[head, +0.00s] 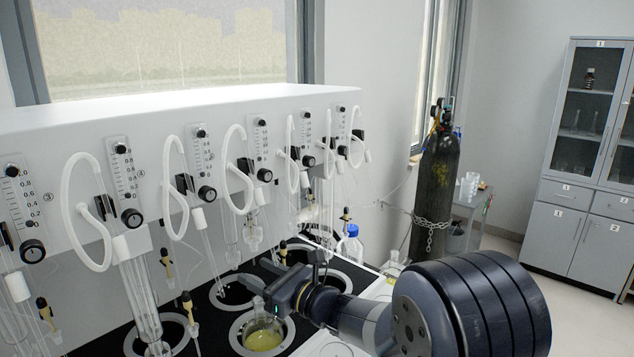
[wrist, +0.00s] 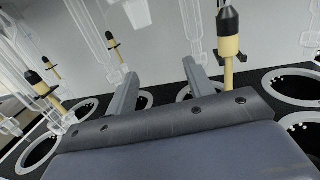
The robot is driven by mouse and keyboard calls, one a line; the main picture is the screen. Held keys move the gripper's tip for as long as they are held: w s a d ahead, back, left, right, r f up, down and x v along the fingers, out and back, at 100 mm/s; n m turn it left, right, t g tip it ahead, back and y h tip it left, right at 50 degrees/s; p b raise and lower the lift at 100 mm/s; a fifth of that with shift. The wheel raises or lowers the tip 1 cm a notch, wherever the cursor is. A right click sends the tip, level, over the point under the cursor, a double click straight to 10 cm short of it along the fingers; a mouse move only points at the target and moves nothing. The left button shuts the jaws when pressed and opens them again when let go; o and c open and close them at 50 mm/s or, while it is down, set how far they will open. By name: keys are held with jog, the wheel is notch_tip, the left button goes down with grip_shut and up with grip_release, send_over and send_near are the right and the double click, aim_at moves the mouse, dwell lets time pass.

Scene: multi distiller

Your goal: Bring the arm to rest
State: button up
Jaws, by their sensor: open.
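My gripper (head: 268,302) reaches in from the right, low over the black bench top of the distiller, close to the neck of a glass flask (head: 263,339) with yellow liquid. The flask sits in a white-ringed heating well. In the wrist view my gripper (wrist: 163,88) shows two grey fingers apart, with no clear object between them. My arm (head: 365,315) is stretched out across the front of the bench. Whether the fingers touch the flask cannot be told in the head view.
The white distiller panel (head: 230,105) stands behind, with several knobs, gauges and looped glass tubes. Black-and-yellow droppers (wrist: 229,42) stand close to the fingers. A blue-capped bottle (head: 351,246) and a chained gas cylinder (head: 433,195) are farther back. Open floor lies to the right.

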jog(key=s+b+v, duration=0.1)
jog(key=v, duration=0.7)
jog(key=shift+a+r, duration=0.3)
